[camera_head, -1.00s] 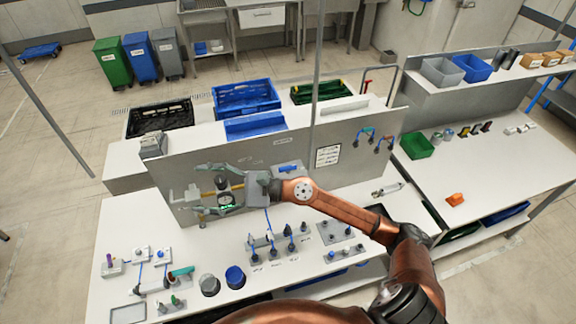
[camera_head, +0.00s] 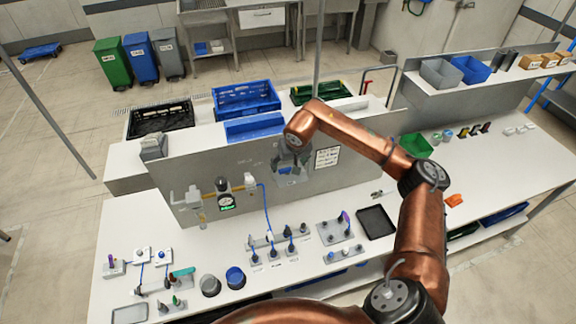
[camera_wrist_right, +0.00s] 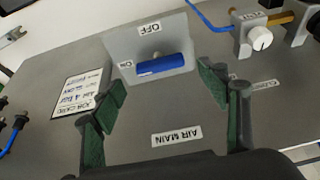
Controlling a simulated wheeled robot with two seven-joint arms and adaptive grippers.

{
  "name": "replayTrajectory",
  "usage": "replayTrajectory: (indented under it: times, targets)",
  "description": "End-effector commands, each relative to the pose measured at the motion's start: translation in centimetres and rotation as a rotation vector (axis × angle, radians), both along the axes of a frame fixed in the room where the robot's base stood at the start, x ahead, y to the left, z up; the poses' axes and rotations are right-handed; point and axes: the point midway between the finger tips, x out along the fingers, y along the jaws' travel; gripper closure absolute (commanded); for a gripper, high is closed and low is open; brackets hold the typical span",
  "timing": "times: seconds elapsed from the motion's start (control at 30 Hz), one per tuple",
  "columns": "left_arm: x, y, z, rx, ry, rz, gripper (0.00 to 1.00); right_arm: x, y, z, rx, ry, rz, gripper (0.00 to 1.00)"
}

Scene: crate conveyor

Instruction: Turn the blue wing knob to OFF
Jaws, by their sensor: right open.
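The blue wing knob (camera_wrist_right: 162,65) shows in the right wrist view on a grey plate (camera_wrist_right: 178,45). Its bar lies roughly level in that view, with one end near the "On" label (camera_wrist_right: 127,64); the "OFF" label (camera_wrist_right: 150,28) is at the plate's far edge. My right gripper (camera_wrist_right: 165,95) is open, one green-padded finger on each side, apart from the knob and short of it. In the head view the knob (camera_head: 287,171) shows partly behind my right gripper (camera_head: 291,165) at the upright panel. My left gripper is not in view.
The grey panel (camera_head: 235,170) carries a gauge (camera_head: 226,201) and a blue hose left of the knob, and a paper sign (camera_head: 327,158) to the right. Fixtures stand on the white bench below.

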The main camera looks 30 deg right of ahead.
Motion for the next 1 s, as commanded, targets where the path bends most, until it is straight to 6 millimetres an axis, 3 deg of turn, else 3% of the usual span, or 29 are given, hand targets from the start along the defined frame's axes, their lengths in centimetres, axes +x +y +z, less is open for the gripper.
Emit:
replayTrajectory:
  times: [0.23, 0.57, 1.0]
  targets:
    - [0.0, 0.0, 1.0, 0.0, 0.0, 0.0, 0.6, 1.0, -0.2, -2.6, 0.003, 0.001, 0.0, 0.32]
    - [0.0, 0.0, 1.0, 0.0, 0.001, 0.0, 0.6, 1.2, -0.2, -3.1, 0.002, -0.001, 0.0, 0.32]
    - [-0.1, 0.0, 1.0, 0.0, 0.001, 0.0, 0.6, 1.2, -0.2, -3.1, 0.002, -0.001, 0.0, 0.61]
